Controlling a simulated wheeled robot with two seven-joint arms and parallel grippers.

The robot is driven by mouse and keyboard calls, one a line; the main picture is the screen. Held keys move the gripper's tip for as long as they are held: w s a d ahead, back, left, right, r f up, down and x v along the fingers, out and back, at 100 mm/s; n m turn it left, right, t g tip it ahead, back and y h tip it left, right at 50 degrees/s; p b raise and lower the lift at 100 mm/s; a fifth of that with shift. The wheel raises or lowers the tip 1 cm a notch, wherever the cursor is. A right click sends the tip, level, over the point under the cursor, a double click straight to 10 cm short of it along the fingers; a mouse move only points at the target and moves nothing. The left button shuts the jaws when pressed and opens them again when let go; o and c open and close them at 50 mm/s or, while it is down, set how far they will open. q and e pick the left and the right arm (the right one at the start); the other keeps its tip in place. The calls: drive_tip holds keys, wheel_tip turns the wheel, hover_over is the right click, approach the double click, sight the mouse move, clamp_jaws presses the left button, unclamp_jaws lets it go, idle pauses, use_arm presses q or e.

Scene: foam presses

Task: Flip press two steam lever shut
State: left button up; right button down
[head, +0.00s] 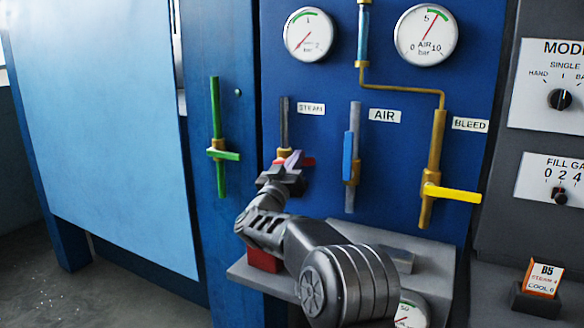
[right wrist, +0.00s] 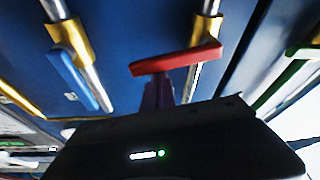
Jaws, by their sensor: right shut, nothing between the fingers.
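The steam lever (head: 308,162) is red and sits on the pipe beside the STEAM label (head: 311,108). In the head view it is mostly hidden behind my right gripper (head: 290,162). In the right wrist view the red lever (right wrist: 178,57) lies across its pipe, slightly tilted. My right gripper is shut and empty at the lever, its narrow purple-tinted fingers (right wrist: 159,92) right by the lever's edge. I cannot tell whether they touch it. My left gripper is not in view.
The blue AIR lever (head: 347,154) lies along its pipe, close on the right. The yellow BLEED lever (head: 452,194) and the green lever (head: 224,155) stick out sideways. A grey shelf (head: 425,262) with a red block (head: 264,260) is below. Gauges (head: 308,35) are above.

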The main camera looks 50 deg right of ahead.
use_arm(q)
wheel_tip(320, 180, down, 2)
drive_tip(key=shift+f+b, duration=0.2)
drive_tip(key=shift+b, duration=0.65)
use_arm(e)
drive_tip(key=shift+s+d+f+m+g, duration=0.15)
drive_tip(key=shift+f+m+g, duration=0.1)
drive_tip(key=shift+f+m, duration=0.3)
drive_tip(key=shift+s+a+f+m+g, duration=0.15)
drive_tip(key=shift+f+m+g, duration=0.1)
drive_tip(key=shift+f+m, duration=0.25)
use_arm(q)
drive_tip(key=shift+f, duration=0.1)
use_arm(e)
drive_tip(key=shift+d, duration=0.1)
